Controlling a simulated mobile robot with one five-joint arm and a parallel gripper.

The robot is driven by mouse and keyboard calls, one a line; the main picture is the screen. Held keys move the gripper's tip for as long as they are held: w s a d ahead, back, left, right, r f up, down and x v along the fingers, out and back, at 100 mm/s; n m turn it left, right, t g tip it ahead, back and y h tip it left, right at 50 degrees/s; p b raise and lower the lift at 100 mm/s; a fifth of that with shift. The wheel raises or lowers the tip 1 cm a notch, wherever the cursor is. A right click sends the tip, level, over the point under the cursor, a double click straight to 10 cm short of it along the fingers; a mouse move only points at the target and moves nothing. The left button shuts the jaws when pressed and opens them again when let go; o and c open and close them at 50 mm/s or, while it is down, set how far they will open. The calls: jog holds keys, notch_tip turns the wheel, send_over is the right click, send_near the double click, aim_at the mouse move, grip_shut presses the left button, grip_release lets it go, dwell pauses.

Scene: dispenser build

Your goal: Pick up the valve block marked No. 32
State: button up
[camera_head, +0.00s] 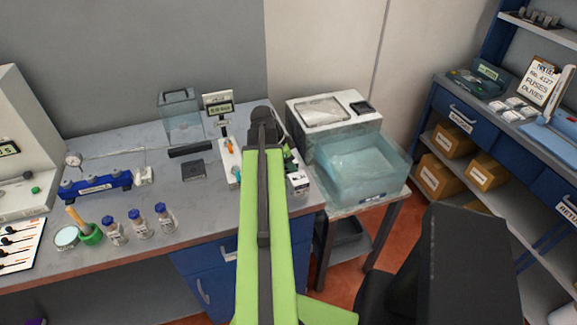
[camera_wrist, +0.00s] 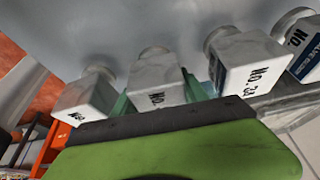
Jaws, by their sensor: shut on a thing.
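Several white valve blocks with round necks stand in a row in the wrist view. My gripper (camera_wrist: 156,93) is shut on the second block from the left (camera_wrist: 155,70), with a green finger on each side. That block's label starts "NO."; its number is hidden by my gripper body. The block to its right (camera_wrist: 244,58) has a "NO." label that seems to start with 3; its last digit is unclear. The leftmost block (camera_wrist: 87,95) has a mostly hidden label. In the head view my arm hides the gripper's fingertips and most of the blocks.
A clear bluish bin (camera_head: 362,168) and a grey machine (camera_head: 330,115) stand right of my arm. A display stand (camera_head: 219,106) and a small white block (camera_head: 298,182) are close to the arm.

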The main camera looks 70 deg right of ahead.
grip_shut()
jog(key=shift+r, duration=0.1)
notch_tip(320, 180, up, 10)
jog(key=p, duration=1)
